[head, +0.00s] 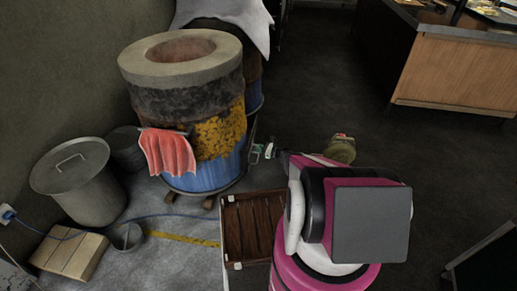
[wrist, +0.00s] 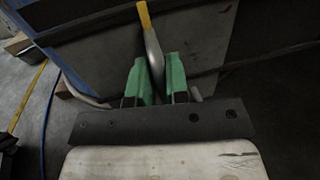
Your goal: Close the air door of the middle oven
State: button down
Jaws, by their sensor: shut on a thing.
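A barrel oven (head: 180,100) with a thick stone rim and a blue lower part stands left of centre in the head view. My gripper (head: 263,151) is at the right side of its blue base. In the wrist view, my gripper's green fingertips (wrist: 156,80) are shut on a thin metal handle (wrist: 152,48) with a yellow end. The handle stands in front of a dark panel (wrist: 200,40) low on the oven, which I take as the air door. How far the door stands open is hard to tell, as my arm and the oven's curve hide it in the head view.
A red cloth (head: 167,153) hangs on the oven's front. A second oven (head: 254,88) under a white cloth stands behind it. A wooden crate (head: 223,232) lies close to my arm. A lidded bin (head: 85,190) stands left.

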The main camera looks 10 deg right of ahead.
jog(key=shift+s, duration=0.2)
jog(key=c, duration=1.2)
grip_release()
jog(key=shift+d, duration=0.1)
jog(key=v, duration=1)
jog(key=shift+s+d, duration=0.2)
jog(key=shift+d, duration=0.1)
